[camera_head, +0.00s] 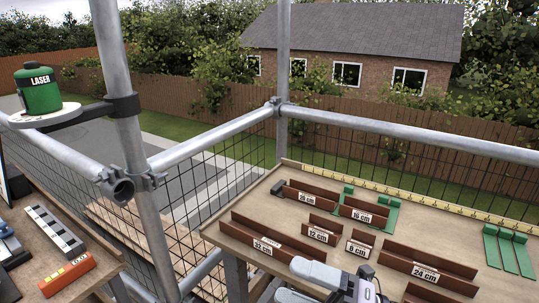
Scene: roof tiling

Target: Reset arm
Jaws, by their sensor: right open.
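My right gripper (366,282) shows at the bottom edge, low over the front of the wooden table (225,222). It is open, and nothing shows between its fingers; its lower part is cut off by the frame. Several brown angled holders with size labels lie on the table around it. The 32 cm holder (250,230) is to its left, the 8 cm holder (360,241) just beyond it, and the 24 cm holder (430,262) to its right. My left gripper is not in view.
Green pieces lie at the table's middle (392,214) and right side (509,250). A yellow measuring strip (400,191) runs along the back edge. Scaffold rails and mesh bound the table. A left bench holds an orange level (68,274); a green laser (38,90) stands above on a bracket.

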